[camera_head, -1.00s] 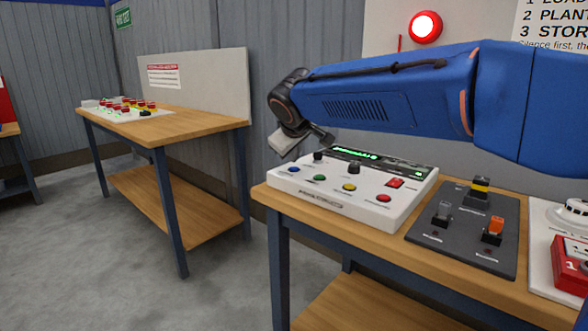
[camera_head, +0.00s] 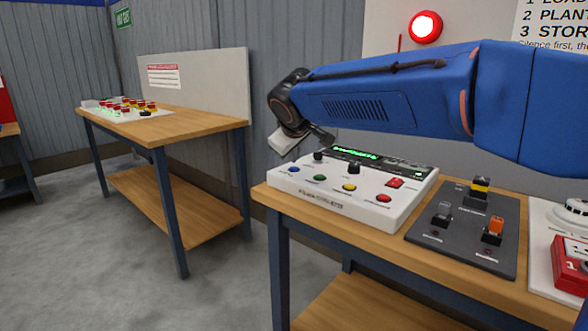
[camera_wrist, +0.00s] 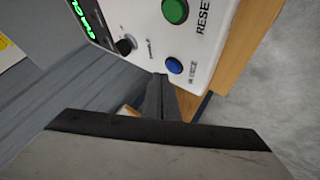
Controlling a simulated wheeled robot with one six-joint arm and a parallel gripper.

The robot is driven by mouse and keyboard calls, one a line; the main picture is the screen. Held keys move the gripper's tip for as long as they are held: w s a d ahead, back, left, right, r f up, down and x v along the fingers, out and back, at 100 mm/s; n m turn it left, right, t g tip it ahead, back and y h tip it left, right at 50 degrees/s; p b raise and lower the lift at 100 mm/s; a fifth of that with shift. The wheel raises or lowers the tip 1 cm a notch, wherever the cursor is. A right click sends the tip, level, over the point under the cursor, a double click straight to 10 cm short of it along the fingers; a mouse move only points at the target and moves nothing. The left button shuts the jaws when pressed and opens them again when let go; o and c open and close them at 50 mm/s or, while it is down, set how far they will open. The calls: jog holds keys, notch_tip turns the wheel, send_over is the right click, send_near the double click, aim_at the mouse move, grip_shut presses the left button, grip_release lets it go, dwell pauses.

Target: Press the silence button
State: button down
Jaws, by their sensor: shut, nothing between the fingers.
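A white control panel (camera_head: 335,205) sits on the near wooden bench, with blue, green, yellow and red buttons along its front. The blue button (camera_head: 293,169) is at the left end; it also shows in the wrist view (camera_wrist: 174,65), raised, with a small label too blurred to read surely. The green button (camera_wrist: 175,10) beside it is labelled RESET. My gripper (camera_wrist: 160,80) is shut and empty. In the wrist view its tips appear just beside the blue button, over the panel's edge; I cannot tell whether they touch anything. In the head view my gripper is over the panel's back left.
A black knob (camera_head: 318,155) and a lit green display (camera_head: 356,153) are on the panel. To its right is a dark switch board (camera_head: 465,235), then a red box (camera_head: 570,265). A red lamp (camera_head: 425,27) glows on the wall. Another bench (camera_head: 190,125) stands at left.

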jog(key=shift+f, duration=0.1)
jog(key=shift+f, duration=0.3)
jog(key=shift+f, duration=0.5)
dwell(1.0)
jog(key=shift+r, duration=0.9)
jog(key=shift+r, duration=0.1)
notch_tip(320, 180, up, 5)
jog(key=shift+f, duration=0.1)
dwell(0.4)
dwell(0.5)
